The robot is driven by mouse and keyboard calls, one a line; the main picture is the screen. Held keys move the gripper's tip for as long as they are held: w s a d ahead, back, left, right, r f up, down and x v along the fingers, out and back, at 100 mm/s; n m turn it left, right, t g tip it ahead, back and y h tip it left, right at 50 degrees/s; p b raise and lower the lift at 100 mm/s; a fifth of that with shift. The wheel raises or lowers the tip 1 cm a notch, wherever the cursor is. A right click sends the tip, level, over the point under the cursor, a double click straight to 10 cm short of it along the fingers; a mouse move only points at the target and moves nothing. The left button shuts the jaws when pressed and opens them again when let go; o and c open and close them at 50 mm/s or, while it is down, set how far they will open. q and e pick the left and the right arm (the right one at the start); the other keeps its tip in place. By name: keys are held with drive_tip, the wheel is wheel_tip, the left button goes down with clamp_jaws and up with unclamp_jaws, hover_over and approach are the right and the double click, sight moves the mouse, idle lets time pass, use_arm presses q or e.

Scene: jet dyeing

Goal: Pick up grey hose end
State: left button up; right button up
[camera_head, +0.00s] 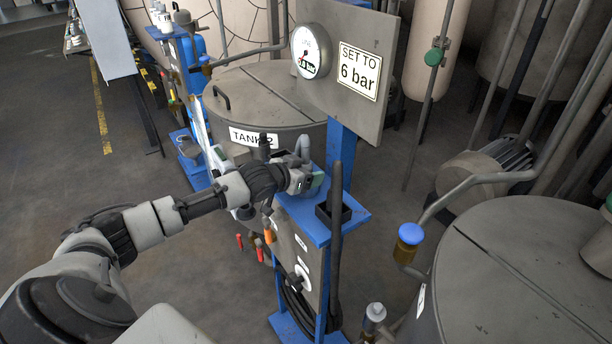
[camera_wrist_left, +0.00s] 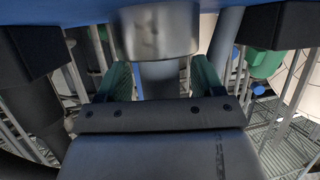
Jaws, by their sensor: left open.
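My left gripper (camera_head: 314,183) is at the top of a blue stand (camera_head: 318,230) in the head view, its arm coming in from the left. In the left wrist view its two green fingertips (camera_wrist_left: 162,78) are apart. A grey cylindrical piece (camera_wrist_left: 165,72), which looks like the grey hose end, stands between them under a wider metal collar (camera_wrist_left: 158,30). Whether the fingers touch it is unclear. In the head view a curved grey hose piece (camera_head: 303,147) shows just behind the gripper, and the gripper partly hides this spot. My right gripper is not in view.
A gauge board with a "SET TO 6 bar" sign (camera_head: 359,71) rises behind the stand. A black open box (camera_head: 345,213) and a dark upright hose (camera_head: 335,255) are close to the gripper's right. Tank 2 (camera_head: 262,95) stands behind; another tank (camera_head: 510,270) is at right.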

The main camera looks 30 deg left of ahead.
use_arm(q)
drive_tip(key=c, duration=1.1)
